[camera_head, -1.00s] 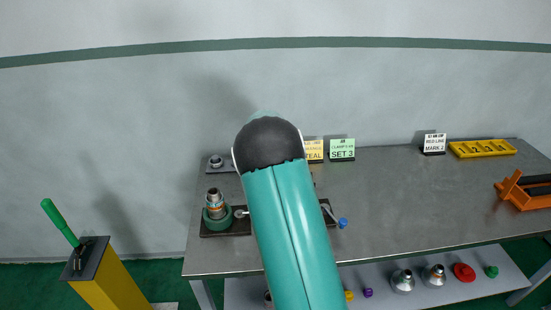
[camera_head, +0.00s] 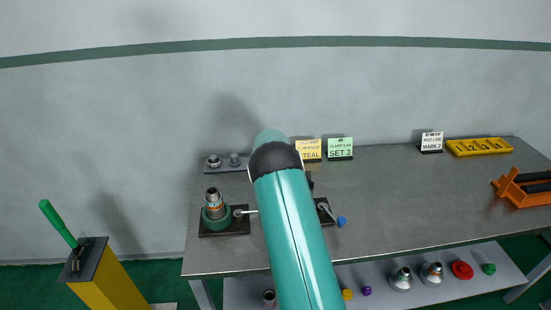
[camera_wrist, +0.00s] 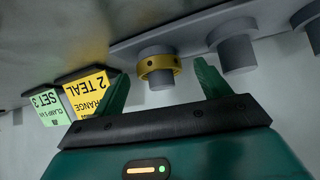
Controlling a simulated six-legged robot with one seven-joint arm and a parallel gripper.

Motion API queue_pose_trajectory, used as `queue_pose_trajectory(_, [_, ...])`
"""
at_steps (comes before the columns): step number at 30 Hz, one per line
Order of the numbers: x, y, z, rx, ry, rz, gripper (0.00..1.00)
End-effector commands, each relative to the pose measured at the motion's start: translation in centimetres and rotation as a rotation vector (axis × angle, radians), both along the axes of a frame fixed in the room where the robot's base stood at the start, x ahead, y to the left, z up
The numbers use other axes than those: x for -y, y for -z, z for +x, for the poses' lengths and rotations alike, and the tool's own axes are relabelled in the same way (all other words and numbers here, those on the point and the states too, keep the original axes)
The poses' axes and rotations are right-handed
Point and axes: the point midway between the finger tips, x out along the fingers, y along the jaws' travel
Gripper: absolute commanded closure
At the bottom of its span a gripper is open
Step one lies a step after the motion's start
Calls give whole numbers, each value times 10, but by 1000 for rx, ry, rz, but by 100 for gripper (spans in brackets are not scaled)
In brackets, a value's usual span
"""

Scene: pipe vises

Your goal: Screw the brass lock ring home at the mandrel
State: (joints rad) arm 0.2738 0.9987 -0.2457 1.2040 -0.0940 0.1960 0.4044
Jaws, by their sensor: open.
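In the wrist view, the brass lock ring (camera_wrist: 157,69) sits around a grey stub (camera_wrist: 155,52) on a grey bar. My gripper (camera_wrist: 162,75) is open, with one green finger on each side of the ring; I see no contact. In the head view the ring and my gripper are hidden behind my arm. An upright steel piece with a copper-coloured band (camera_head: 213,199) stands in a green collar (camera_head: 216,220) on a dark plate at the bench's left. I cannot tell whether this is the mandrel.
More grey stubs (camera_wrist: 233,47) stand beside the ring. Yellow (camera_head: 308,150) and green (camera_head: 340,148) sign cards stand at the back. A blue-ended handle (camera_head: 341,221) lies right of my arm. The bench's right middle is clear, with an orange cradle (camera_head: 522,188) at far right.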

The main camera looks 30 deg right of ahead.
Motion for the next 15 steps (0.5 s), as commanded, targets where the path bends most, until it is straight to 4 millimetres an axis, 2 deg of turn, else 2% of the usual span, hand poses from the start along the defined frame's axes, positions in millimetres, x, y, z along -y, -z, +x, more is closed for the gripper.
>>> queue_pose_trajectory(4, [0, 0, 0, 0, 0, 0, 26])
queue_pose_trajectory(11, [0, -1, 0, 0, 0, 0, 72])
queue_pose_trajectory(12, [0, -1, 0, 0, 0, 0, 75])
queue_pose_trajectory(15, [0, -1, 0, 1, 0, -1, 75])
